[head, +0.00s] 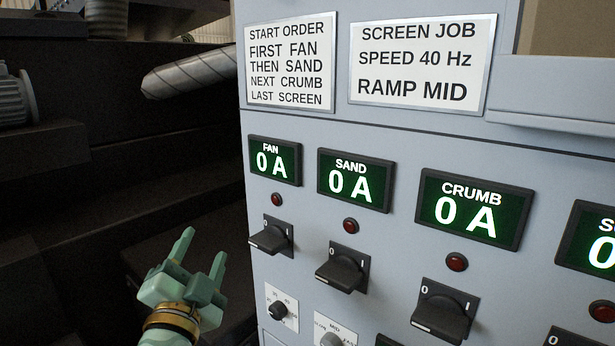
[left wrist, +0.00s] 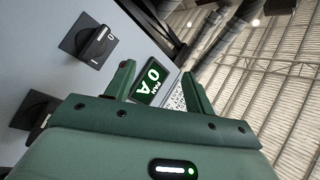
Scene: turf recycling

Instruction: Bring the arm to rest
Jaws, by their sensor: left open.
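My left gripper (head: 202,252) is green, open and empty. It is at the lower left of the head view, left of the grey control panel (head: 400,140) and apart from it. In the left wrist view its two fingers (left wrist: 158,85) stand apart, with the FAN display (left wrist: 148,80) seen between them. The FAN display in the head view (head: 274,161) reads 0 A. The SAND display (head: 354,180) and the CRUMB display (head: 473,209) also read 0 A. My right gripper is not in view.
Below the displays are dark red lamps and black rotary switches, such as the FAN switch (head: 271,237). Small knobs (head: 279,310) sit lower. Two white signs (head: 291,62) are above. Dark machinery with a metal spiral tube (head: 195,70) stands at the left.

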